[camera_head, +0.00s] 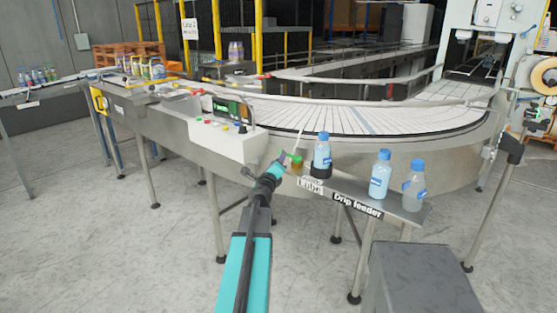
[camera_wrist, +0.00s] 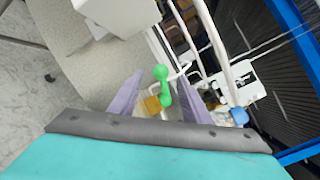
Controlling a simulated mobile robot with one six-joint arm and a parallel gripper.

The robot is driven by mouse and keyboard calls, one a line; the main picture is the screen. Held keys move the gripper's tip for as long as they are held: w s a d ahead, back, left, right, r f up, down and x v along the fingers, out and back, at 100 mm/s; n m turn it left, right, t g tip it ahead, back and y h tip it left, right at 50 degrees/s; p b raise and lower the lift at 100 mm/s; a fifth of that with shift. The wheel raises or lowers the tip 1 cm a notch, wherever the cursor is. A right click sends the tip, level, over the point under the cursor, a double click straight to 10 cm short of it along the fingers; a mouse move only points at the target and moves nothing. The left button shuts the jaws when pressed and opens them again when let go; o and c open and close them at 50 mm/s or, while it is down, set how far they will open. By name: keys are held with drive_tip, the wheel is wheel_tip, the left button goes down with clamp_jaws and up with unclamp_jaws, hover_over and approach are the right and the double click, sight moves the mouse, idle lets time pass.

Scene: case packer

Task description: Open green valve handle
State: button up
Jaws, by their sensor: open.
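The green valve handle (camera_head: 296,158) sits on a small brown-orange fitting (camera_head: 297,166) at the left end of the drip feeder shelf (camera_head: 350,200). In the wrist view the green handle (camera_wrist: 161,84) is a bar with rounded ends, and the orange fitting (camera_wrist: 153,104) shows beside it. My gripper (camera_head: 283,160) reaches in from the lower left, close to the handle. In the wrist view the two pale purple fingers of my gripper (camera_wrist: 163,76) are apart, with the handle in the gap between them. I cannot tell whether either finger touches it.
A blue-capped bottle (camera_head: 322,152) stands in a black holder just right of the valve. Two more bottles, one blue (camera_head: 380,176) and one clear (camera_head: 414,188), stand farther right. A white control box (camera_head: 228,140) with buttons is left of the valve. The curved conveyor (camera_head: 370,117) lies behind.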

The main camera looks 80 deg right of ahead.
drive_tip(key=shift+w+a, duration=0.1)
drive_tip(key=shift+a, duration=1.2)
